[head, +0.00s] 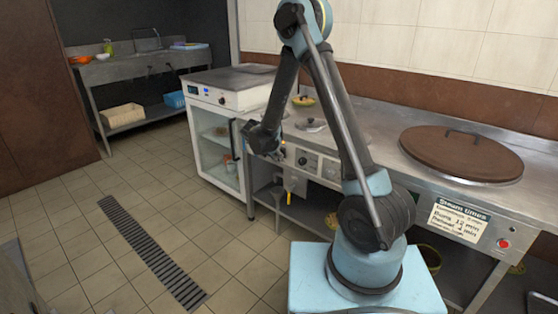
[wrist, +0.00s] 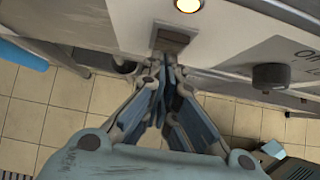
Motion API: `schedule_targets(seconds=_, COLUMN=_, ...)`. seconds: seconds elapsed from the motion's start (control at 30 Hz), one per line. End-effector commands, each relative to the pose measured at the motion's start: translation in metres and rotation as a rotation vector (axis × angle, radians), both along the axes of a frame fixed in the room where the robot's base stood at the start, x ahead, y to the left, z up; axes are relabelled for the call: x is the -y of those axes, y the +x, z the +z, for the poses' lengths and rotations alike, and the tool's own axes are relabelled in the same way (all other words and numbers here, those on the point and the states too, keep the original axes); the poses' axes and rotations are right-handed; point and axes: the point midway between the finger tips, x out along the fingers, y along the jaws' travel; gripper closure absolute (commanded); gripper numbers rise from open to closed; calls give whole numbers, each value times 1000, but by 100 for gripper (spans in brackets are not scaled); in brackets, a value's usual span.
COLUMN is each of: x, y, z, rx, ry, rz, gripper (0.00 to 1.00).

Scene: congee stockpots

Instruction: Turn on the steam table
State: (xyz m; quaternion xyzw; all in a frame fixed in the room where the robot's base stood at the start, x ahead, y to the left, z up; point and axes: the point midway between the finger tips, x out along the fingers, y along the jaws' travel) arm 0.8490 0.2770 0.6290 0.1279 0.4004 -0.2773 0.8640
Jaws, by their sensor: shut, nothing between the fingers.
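The steam table (head: 375,125) is a long metal counter along the tiled wall, with controls on its front. In the wrist view, a grey rocker-like switch (wrist: 173,41) sits on its front panel. A round lamp (wrist: 188,5) beside it glows amber-white. A black knob (wrist: 271,77) is to the right, by partly cut-off lettering. My gripper (wrist: 163,70) is shut and empty, its fingertips right at the lower edge of the switch; I cannot tell if they touch. In the head view, my gripper (head: 281,154) is at the panel, partly hiding the controls.
A brown round lid (head: 461,152) covers a large pot on the counter, above a "Steam times" sign (head: 459,220) and a red button (head: 503,244). A glass-door cabinet (head: 217,150) stands left of the controls. A sink bench (head: 135,68) is at the back left. The tiled floor is mostly clear.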

Motion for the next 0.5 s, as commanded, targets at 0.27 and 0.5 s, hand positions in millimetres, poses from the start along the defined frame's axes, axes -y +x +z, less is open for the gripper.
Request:
schedule_targets(seconds=0.27, x=1, y=-1, z=11, rx=0, ry=0, rz=0, gripper=100)
schedule_targets(seconds=0.5, x=0, y=0, z=15, rx=0, ry=1, rz=-1, gripper=100)
